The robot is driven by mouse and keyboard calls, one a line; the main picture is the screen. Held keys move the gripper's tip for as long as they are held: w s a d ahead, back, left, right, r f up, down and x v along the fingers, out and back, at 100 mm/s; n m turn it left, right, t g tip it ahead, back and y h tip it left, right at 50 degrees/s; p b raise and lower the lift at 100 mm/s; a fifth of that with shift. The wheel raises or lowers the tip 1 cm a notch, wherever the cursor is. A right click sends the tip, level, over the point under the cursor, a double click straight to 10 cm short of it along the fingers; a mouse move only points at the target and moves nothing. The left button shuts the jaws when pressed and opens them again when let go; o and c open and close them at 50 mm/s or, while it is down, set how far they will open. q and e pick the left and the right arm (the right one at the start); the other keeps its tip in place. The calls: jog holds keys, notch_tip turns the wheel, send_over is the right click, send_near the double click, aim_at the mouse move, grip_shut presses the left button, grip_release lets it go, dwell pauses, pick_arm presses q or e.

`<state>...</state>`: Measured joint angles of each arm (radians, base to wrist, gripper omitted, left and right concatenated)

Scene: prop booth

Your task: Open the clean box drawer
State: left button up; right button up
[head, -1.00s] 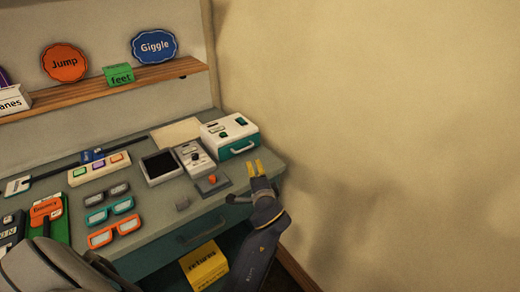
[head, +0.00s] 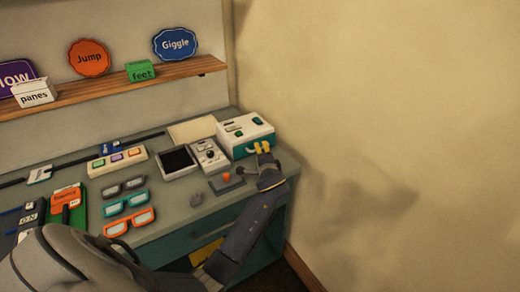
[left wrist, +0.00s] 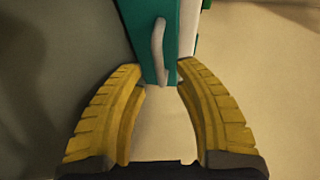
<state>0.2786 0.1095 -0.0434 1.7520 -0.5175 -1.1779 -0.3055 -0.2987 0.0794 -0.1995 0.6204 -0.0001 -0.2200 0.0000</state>
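A box with a white top (head: 240,128) and a teal drawer front (head: 254,141) stands at the back right corner of the table. My left gripper (head: 262,147) is at the drawer front, its yellow fingers over the handle area. In the left wrist view the teal front (left wrist: 140,20) and its pale handle (left wrist: 158,50) lie just ahead of the open fingers (left wrist: 160,90). The handle's lower end reaches between the fingertips; contact cannot be told. The drawer looks shut. My right gripper is not in view.
A small grey base with an orange knob (head: 226,179) and a white device (head: 209,155) sit beside the box. Several glasses (head: 130,222) lie on the table (head: 172,205). A yellow box (head: 205,252) is below, partly hidden by my arm. The wall is close on the right.

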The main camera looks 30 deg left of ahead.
aim_at(251, 142)
pick_arm(q)
jog(key=shift+x, duration=1.6)
jog(key=shift+o, duration=0.2)
grip_shut()
